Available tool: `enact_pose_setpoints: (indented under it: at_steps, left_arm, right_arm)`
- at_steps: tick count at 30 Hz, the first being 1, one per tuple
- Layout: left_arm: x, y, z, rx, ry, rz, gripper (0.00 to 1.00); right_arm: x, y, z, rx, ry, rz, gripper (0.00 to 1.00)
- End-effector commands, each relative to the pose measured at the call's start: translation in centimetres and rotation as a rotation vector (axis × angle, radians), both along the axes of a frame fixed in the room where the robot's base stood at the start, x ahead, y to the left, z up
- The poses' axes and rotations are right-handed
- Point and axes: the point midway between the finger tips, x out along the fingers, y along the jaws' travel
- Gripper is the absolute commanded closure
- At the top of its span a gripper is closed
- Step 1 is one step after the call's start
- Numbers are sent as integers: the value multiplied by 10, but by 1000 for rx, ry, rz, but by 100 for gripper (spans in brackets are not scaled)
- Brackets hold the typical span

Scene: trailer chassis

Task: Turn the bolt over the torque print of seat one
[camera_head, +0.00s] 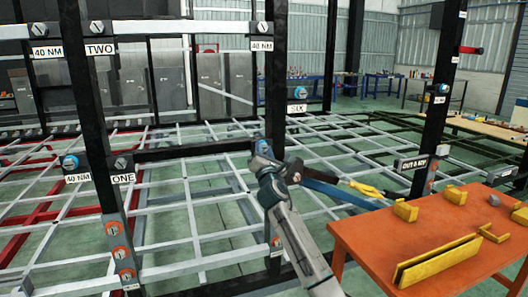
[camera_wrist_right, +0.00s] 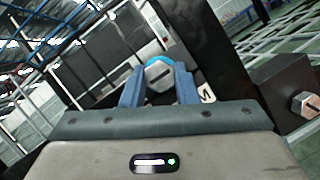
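The seat one label "ONE" (camera_head: 122,178) is on the left dark post in the head view. A "40 NM" print (camera_head: 77,178) is to its left, with a blue-collared bolt (camera_head: 69,162) above it. My right gripper (camera_head: 262,148) is well to the right of these, at the middle post below the "SIX" label (camera_head: 297,108). In the right wrist view its two blue fingers flank a slotted grey bolt head with a blue collar (camera_wrist_right: 159,72) and seem to touch both sides. A partly hidden white print (camera_wrist_right: 207,93) is beside this bolt. My left gripper does not show.
An orange table (camera_head: 365,240) with several yellow parts (camera_head: 440,260) is at the right. A dark block with another slotted bolt (camera_wrist_right: 305,104) is to the right of the gripper in the wrist view. Dark posts and a pale bar lattice surround the arm.

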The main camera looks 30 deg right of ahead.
Motion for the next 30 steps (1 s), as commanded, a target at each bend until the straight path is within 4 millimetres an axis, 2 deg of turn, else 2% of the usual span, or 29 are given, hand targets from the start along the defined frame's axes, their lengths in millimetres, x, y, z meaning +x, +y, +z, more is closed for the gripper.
enact_pose_setpoints:
  at_steps: [2,11,19,30]
  left_arm:
    - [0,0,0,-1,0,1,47]
    - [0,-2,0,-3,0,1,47]
    - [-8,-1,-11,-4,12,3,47]
    - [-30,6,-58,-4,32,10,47]
  right_arm:
    - [0,0,0,0,0,0,96]
    - [0,0,0,33,-7,0,96]
    - [0,1,2,182,-42,0,96]
    - [0,2,4,515,-121,0,96]
